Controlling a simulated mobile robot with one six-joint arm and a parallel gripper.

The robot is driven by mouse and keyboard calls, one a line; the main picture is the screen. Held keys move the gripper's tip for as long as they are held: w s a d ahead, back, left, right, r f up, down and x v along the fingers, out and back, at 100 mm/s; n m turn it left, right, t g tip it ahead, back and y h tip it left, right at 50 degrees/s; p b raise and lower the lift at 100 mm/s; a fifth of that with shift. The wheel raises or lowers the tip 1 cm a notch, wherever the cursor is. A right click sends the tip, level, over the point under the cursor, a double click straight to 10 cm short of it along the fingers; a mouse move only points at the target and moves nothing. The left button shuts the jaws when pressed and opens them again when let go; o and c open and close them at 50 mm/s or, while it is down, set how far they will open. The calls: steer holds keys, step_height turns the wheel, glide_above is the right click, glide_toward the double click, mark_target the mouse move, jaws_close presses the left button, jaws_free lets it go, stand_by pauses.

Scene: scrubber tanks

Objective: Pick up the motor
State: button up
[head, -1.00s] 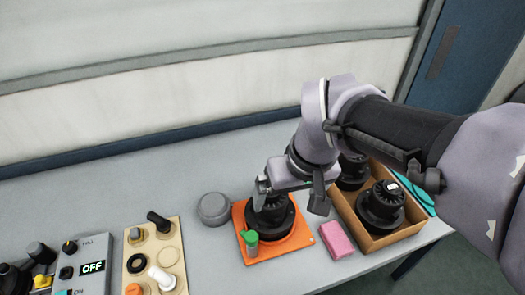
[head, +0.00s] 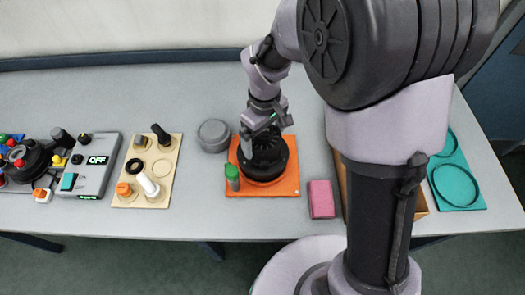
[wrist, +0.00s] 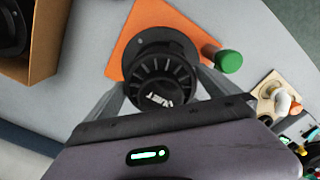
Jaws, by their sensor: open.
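The motor is a black, finned, round unit with a wide flange. It stands upright on an orange mat (head: 290,186), and in the head view the motor (head: 264,160) is partly covered by my gripper (head: 264,135). In the wrist view the motor (wrist: 160,78) shows its ribbed top with a white label, and the orange mat (wrist: 124,48) lies beneath it. My gripper (wrist: 165,95) is open, with one finger on each side of the motor's top. Whether the fingers touch it I cannot tell.
A grey round lid (head: 213,135), a pink sponge (head: 321,198) and a wooden tray (head: 130,190) are nearby. A cardboard box (wrist: 45,40) holds another black unit. The table's back strip is clear.

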steer(key=f, duration=0.1)
steer(key=f+b, duration=0.1)
steer(key=f, duration=0.1)
steer(key=f+b, duration=0.1)
steer(key=f, duration=0.1)
steer(key=shift+w+a, duration=0.2)
steer(key=shift+w, duration=0.05)
steer(key=shift+s+r, duration=0.1)
steer(key=shift+r, duration=0.05)
steer(key=shift+c, duration=1.3)
steer(key=shift+r, duration=0.1)
steer(key=c, duration=1.6)
